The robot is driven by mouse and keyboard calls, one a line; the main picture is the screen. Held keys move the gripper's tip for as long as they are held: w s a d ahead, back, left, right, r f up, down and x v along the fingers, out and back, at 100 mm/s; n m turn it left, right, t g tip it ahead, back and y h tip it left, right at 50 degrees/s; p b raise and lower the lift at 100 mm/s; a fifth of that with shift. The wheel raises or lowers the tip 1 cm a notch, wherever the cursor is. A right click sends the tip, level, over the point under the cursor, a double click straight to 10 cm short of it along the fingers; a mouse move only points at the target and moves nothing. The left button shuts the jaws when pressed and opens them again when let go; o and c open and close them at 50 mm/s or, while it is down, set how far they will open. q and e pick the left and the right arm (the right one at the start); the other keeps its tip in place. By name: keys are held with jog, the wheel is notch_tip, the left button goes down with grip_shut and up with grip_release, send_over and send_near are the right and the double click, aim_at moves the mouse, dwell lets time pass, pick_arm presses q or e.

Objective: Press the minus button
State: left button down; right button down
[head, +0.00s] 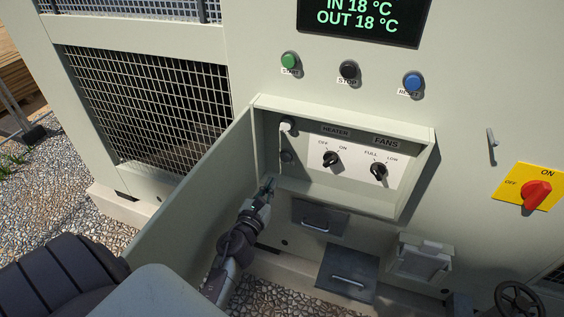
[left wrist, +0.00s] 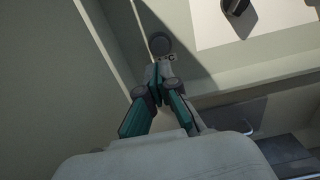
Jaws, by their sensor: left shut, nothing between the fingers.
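An open recessed control box holds two round buttons at its left side, a white one (head: 286,125) above a dark grey one (head: 286,156). I cannot read a minus sign on either. In the left wrist view a dark round button (left wrist: 160,43) lies just beyond my fingertips. My left gripper (head: 268,184) is at the lower left corner of the box, below the dark button. Its fingers (left wrist: 154,82) are shut with nothing between them, and a gap to the button shows. My right gripper is not in view.
The open box door (head: 198,195) stands left of my left arm. The HEATER knob (head: 331,158) and FANS knob (head: 378,170) are right of the buttons. The display (head: 363,18) reads IN 18 °C, OUT 18 °C. Below the box is a handled drawer front (head: 320,217).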

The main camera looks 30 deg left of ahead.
aim_at(285, 159)
pick_arm(q)
jog(key=p+x, duration=0.1)
jog(key=x, duration=0.8)
jog(key=shift+w, duration=0.25)
